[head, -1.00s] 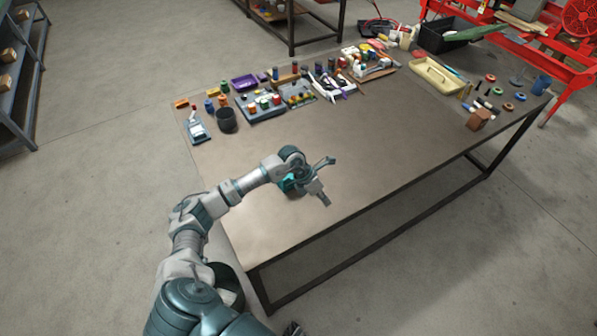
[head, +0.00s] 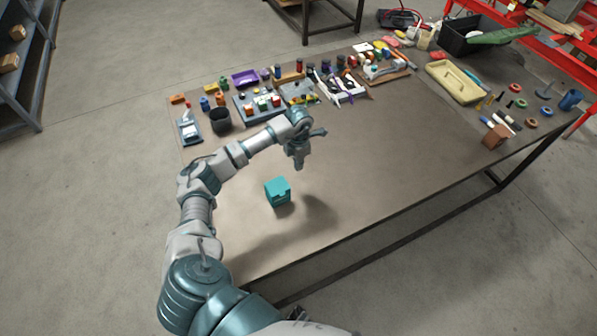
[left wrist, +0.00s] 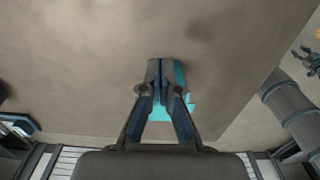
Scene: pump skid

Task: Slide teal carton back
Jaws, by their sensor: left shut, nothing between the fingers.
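The teal carton (head: 278,192) is a small box on the near left part of the brown table, close to the front edge. In the left wrist view the carton (left wrist: 181,76) is partly hidden behind my fingers. My left gripper (head: 299,166) is shut and empty, pointing down above the table. In the head view it appears just beyond the carton and to its right, apart from it. In the left wrist view the closed fingers (left wrist: 160,65) are in the middle. My right gripper does not show clearly.
A cream tray (head: 455,82) and a brown block (head: 496,137) are at the right. The middle of the table (head: 380,150) is bare.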

